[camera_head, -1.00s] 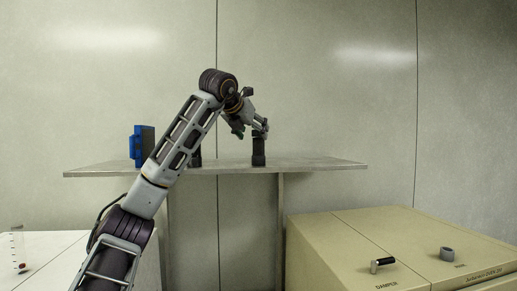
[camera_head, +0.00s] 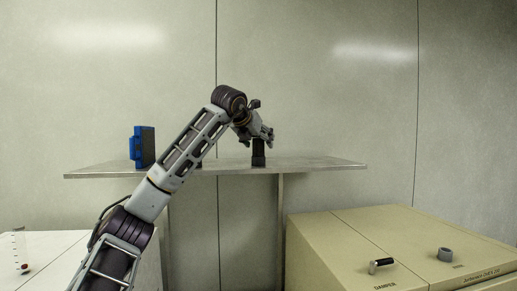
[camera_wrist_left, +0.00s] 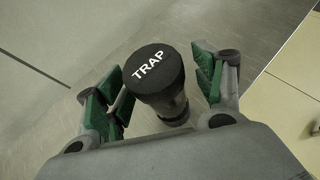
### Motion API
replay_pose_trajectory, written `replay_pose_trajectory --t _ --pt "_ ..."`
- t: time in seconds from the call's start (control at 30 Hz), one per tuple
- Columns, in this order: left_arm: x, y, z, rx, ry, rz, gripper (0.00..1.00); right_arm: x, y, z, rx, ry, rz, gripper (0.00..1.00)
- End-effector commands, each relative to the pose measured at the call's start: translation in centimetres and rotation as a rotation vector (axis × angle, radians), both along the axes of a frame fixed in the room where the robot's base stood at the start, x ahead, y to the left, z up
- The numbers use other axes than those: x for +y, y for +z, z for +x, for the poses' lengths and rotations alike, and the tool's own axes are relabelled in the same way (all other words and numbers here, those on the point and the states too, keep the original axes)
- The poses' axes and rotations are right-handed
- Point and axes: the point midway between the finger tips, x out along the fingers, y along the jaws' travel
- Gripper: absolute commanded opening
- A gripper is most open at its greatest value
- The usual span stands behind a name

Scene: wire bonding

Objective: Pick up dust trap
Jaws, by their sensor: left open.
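The dust trap (camera_head: 258,153) is a black upright cylinder with a wider cap, standing on the grey shelf (camera_head: 320,163). In the left wrist view the dust trap (camera_wrist_left: 152,68) shows its round top with the white word TRAP. My left gripper (camera_head: 264,136) is at the upper part of the trap. In the left wrist view my left gripper (camera_wrist_left: 156,88) is open, with green-padded fingers on both sides of the trap. Gaps show beside the cap, so it does not look gripped. My right gripper is not in view.
A blue case (camera_head: 144,147) stands on the shelf's left part. A small dark object (camera_head: 198,163) is partly hidden behind my left arm. The shelf's right part is clear.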

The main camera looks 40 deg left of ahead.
Motion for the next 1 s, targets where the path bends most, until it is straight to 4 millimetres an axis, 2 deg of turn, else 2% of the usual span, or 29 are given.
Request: replay_pose_trajectory --t 0.3,0.73,1.0 --pt "0.0 -0.02 -0.03 0.0 0.0 0.0 0.69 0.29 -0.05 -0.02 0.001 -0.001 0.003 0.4" --pt "-0.01 -0.01 -0.03 0.0 0.0 0.0 0.15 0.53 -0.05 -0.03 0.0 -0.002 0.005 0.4" --pt "-0.01 0.09 -0.04 -0.001 0.0 0.0 0.15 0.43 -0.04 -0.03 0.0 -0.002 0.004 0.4"
